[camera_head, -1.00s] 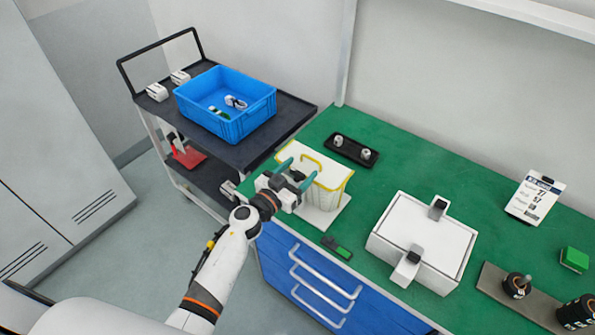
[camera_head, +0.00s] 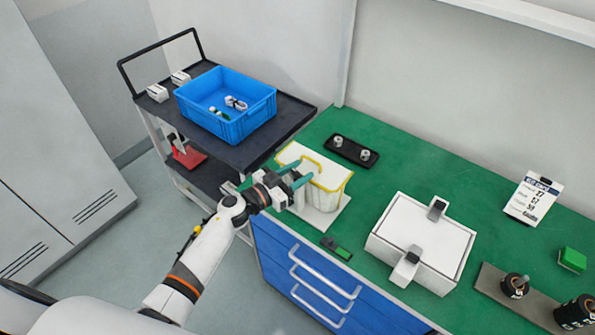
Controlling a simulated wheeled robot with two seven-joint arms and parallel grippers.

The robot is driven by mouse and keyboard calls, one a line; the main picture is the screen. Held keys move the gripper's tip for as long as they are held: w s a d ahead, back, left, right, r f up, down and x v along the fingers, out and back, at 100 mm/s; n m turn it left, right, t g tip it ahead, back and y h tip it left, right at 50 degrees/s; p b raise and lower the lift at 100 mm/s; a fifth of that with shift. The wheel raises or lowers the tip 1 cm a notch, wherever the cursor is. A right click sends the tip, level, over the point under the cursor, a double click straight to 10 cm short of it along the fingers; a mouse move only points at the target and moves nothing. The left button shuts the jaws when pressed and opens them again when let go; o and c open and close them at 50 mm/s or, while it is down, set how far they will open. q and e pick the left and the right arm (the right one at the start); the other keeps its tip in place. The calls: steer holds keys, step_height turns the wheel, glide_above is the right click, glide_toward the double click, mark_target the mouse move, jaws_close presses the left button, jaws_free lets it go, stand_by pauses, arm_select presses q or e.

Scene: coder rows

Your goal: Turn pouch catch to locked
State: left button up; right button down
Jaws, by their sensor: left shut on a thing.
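The pouch (camera_head: 325,183) is a white, box-like bag with yellow edging. It stands upright on a white base plate (camera_head: 327,222) on the green bench top. My left gripper (camera_head: 300,176) is at the pouch's left front side, its teal fingers close together and shut on a small part there. The pouch catch cannot be made out clearly; the fingers cover that spot. My right gripper is not in view.
A white box (camera_head: 421,243) with two grey-black clips stands to the right. A black tray (camera_head: 350,150) with two knobs lies behind the pouch. A green-and-black item (camera_head: 337,249) lies in front. A cart with a blue crate (camera_head: 226,126) stands at the left.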

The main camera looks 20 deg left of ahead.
arm_select(q)
steer(key=shift+w+a+m+g+h, duration=0.1)
steer(key=shift+a+m+g+h, duration=0.05)
steer(key=shift+m+g+h, duration=0.95)
steer(key=shift+f+m+g+h+b, duration=0.1)
steer(key=shift+m+g+h+b, duration=0.3)
steer(key=shift+h+b, duration=0.25)
steer(key=m+g+h+b, duration=0.1)
steer(key=m+g+b, duration=0.1)
steer(key=m+g+h+b, duration=0.1)
steer(key=g+b, duration=0.2)
steer(key=m+g+h+b, duration=0.2)
steer(key=b, duration=0.1)
steer(key=shift+f+m, duration=0.3)
steer(key=shift+f, duration=0.05)
steer(key=m+g+b, duration=0.3)
steer(key=g+b, duration=0.2)
steer(key=b, duration=0.2)
steer(key=m+g+b, duration=0.3)
steer(key=g+b, duration=0.2)
steer(key=b, duration=0.2)
steer(key=shift+r+b, duration=0.2)
steer(key=shift+b, duration=0.1)
steer(key=shift+r+m+g+y+b, duration=0.25)
steer(key=shift+m+g+b, duration=0.25)
steer(key=shift+g+b, duration=0.2)
steer(key=o, duration=1)
steer(key=shift+d, duration=0.2)
steer(key=shift+a, duration=0.1)
